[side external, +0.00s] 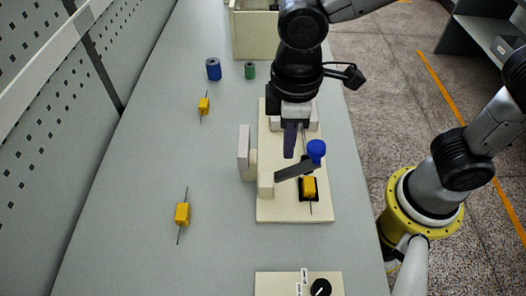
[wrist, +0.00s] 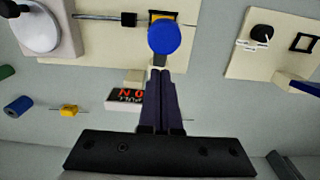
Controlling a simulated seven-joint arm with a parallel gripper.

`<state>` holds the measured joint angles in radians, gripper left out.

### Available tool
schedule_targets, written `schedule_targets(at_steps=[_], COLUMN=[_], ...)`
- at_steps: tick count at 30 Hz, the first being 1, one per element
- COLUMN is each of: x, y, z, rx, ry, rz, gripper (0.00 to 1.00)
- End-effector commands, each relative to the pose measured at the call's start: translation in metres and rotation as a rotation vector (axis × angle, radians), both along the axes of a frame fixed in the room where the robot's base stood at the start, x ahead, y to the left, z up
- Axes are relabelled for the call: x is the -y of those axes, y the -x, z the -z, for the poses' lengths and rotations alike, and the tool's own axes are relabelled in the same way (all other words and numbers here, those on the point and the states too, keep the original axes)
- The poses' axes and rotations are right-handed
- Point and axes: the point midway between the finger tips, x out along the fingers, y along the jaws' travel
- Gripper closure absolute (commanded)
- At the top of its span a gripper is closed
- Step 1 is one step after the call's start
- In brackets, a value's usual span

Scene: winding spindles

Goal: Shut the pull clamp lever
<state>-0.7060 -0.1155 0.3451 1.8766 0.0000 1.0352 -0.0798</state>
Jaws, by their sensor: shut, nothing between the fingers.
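The clamp lever is a dark grey bar (side external: 295,171) with a round blue knob (side external: 316,149), rising at a tilt over the cream board (side external: 290,213). In the wrist view the blue knob (wrist: 164,37) shows just beyond my fingertips, with a bit of bar below it. My gripper (side external: 289,155) is shut and empty, pointing down just left of the knob. It also shows in the wrist view (wrist: 160,76). Contact with the lever cannot be told. A yellow part (side external: 309,188) with wire leads sits in a black seat under the lever, partly hidden in the wrist view.
A white upright block (side external: 244,150) stands at the board's left edge. Two loose yellow parts (side external: 182,214) (side external: 204,105), a blue spool (side external: 213,69) and a green spool (side external: 250,71) lie on the bench. A second board (side external: 270,284) with a black knob is in front. A cream bin (side external: 255,35) stands behind.

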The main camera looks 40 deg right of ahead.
Motion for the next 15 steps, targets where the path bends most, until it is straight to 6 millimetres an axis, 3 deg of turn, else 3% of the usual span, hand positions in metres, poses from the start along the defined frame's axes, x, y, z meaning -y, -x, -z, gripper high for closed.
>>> schedule_targets(at_steps=[15], x=[0.017], y=[0.017], z=[0.0], rx=[0.0], ry=[0.0], rz=[0.001], gripper=[1.0])
